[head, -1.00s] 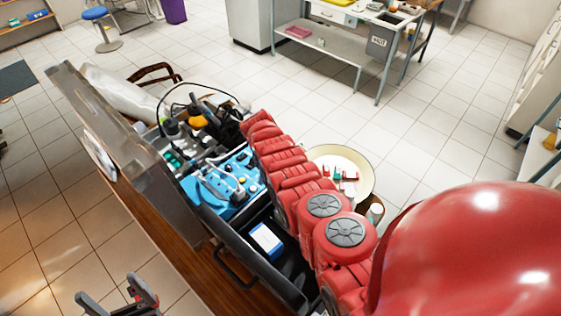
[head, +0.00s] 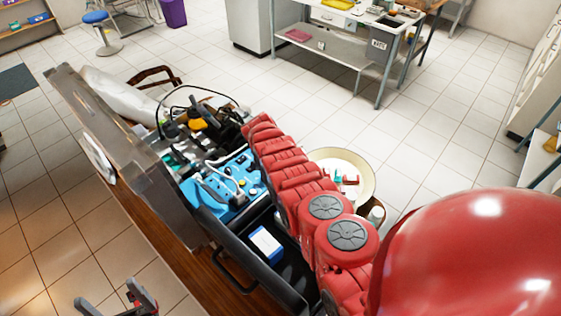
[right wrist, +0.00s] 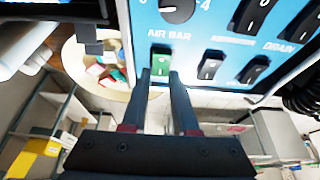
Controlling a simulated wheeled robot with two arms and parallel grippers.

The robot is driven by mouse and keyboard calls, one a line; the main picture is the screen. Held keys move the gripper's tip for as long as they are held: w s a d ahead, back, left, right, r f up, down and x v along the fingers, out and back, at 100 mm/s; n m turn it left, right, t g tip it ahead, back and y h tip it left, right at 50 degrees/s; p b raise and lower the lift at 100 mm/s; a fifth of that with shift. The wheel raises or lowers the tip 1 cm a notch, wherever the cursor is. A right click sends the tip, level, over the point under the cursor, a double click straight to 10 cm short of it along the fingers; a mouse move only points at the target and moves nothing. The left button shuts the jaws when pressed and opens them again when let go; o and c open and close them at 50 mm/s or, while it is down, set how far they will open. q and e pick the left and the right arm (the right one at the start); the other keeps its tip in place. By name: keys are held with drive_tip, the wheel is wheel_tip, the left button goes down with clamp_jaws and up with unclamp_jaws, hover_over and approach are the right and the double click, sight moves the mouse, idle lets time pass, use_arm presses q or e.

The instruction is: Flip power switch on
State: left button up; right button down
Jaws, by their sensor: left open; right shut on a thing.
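A blue control panel (head: 225,185) sits inside the open portable dental case (head: 262,283). In the right wrist view, the panel (right wrist: 218,18) has a green rocker switch (right wrist: 160,66) under the words "AIR BAR" and several black rockers (right wrist: 210,66) to its right. My right gripper (right wrist: 160,77) has its narrow fingers at the green switch and is shut on it, as far as the view shows. My red right arm hides its gripper in the head view. My left gripper (head: 122,302) is open and empty at the bottom edge, away from the panel.
A round cream tray (head: 362,168) with small red and green items stands right of the case. The raised case lid (head: 110,140) is at the left. Cables and bottles crowd the case's far end. A steel bench (head: 330,45) stands farther back.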

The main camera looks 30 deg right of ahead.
drive_tip(key=shift+w+d+f+g+y+b, duration=0.15)
drive_tip(key=shift+y+b, duration=0.5)
drive_tip(key=shift+b, duration=2.7)
drive_tip(key=shift+d+f+g+y+b, duration=0.25)
drive_tip(key=shift+y+b, duration=0.4)
drive_tip(key=shift+b, duration=2.65)
drive_tip(key=shift+r, duration=0.4)
drive_tip(key=c, duration=0.7)
unclamp_jaws()
